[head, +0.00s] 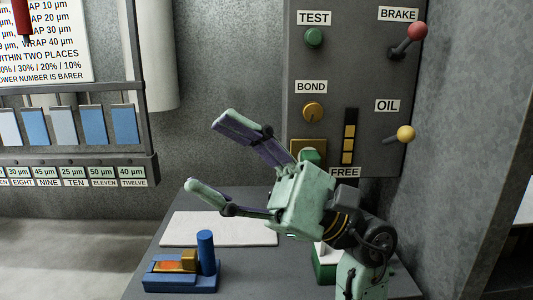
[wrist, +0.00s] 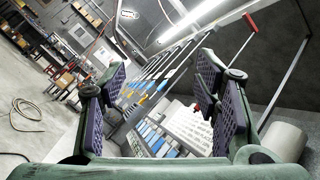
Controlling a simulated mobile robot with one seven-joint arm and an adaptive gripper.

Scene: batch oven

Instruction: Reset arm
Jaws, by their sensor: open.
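My gripper (head: 212,155) is in the middle of the head view, raised above the grey table (head: 150,268). Its two green fingers with dark pads are spread wide and point to the left. Nothing is between them. In the wrist view my gripper (wrist: 165,95) also shows open and empty, with a rack of hanging blue and white cards (wrist: 155,138) beyond it. My arm comes up from the lower right of the head view and covers part of the table and the panel's lower edge.
A white pad (head: 215,228) and a blue fixture (head: 180,275) are on the table.

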